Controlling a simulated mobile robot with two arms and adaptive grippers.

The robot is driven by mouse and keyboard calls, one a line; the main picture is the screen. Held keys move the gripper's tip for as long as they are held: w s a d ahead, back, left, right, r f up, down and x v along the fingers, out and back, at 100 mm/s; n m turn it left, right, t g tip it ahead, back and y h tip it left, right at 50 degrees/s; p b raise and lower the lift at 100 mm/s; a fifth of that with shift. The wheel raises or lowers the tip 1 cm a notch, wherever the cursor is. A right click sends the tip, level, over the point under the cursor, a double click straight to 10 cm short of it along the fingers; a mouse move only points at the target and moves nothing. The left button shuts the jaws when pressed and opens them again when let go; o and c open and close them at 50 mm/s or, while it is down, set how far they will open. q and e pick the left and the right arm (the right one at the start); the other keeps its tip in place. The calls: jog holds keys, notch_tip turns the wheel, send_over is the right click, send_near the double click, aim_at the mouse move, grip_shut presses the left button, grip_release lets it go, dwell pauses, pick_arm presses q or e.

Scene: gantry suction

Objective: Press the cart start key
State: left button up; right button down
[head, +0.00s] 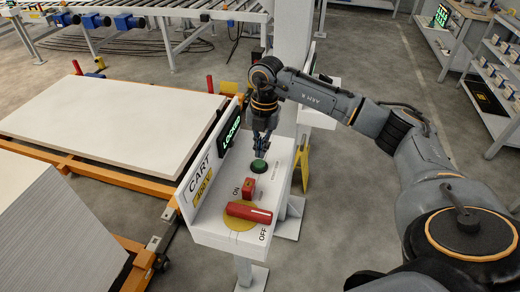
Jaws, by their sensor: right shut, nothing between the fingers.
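The cart control box (200,228) is a white panel on a post, with a "CART" label and a dark display reading "LOCKED" in green. A round green key (259,166) in a dark ring sits near its far end. My right gripper (260,155) points down with its shut fingertips just over the green key; I cannot tell whether they touch it. A red rotary handle (249,212) on a yellow disc sits near the front, between the ON and OFF marks. A small red block (249,187) stands between handle and key. My left gripper is not in view.
A cart with a white board (125,110) on an orange frame stands left of the box. A stack of pale sheets (60,235) is at the lower left. A roller conveyor (150,12) runs behind. A yellow floor sign (301,160) stands right of the box. Shelves are at right.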

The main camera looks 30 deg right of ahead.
aim_at(259, 165)
jog(key=shift+a+f+p, duration=0.1)
jog(key=shift+f+p, duration=0.25)
jog(key=shift+f, duration=0.9)
